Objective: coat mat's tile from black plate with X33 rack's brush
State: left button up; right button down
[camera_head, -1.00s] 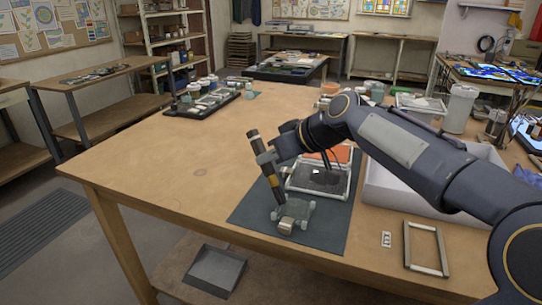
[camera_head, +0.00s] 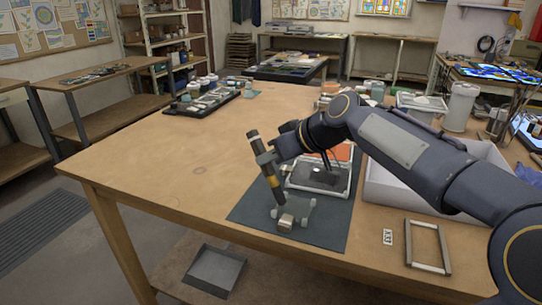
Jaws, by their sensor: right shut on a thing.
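My right gripper (camera_head: 266,158) is shut on a brush (camera_head: 266,170) with a dark handle and a yellow band. The brush is tilted, its head down over the mat's tile (camera_head: 295,213). The tile sits between pale corner holders on the dark mat (camera_head: 335,232) and looks dark. I cannot tell whether the brush head touches it. The black plate (camera_head: 322,178), in a white frame with a dark patch, lies just behind the tile, partly under my arm. An orange plate (camera_head: 343,152) is behind it. A small label (camera_head: 387,237), seemingly X33, lies beside an empty rectangular frame (camera_head: 407,245).
A white open box (camera_head: 380,194) stands right of the mat, partly behind my arm. A dark tray with several jars (camera_head: 205,98) is at the far left of the table (camera_head: 150,150). The table's left middle is clear.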

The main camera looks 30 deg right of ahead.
jog(key=shift+d, duration=0.1)
jog(key=shift+s+d+f+b, duration=0.15)
jog(key=shift+s+d+b, duration=0.45)
jog(key=shift+s, duration=0.15)
jog(key=s+d, duration=0.1)
jog(key=s+d+b, duration=0.1)
jog(key=shift+s, duration=0.35)
notch_tip(320, 180, up, 5)
jog(key=p, duration=0.3)
jog(key=shift+p, duration=0.4)
dwell(0.5)
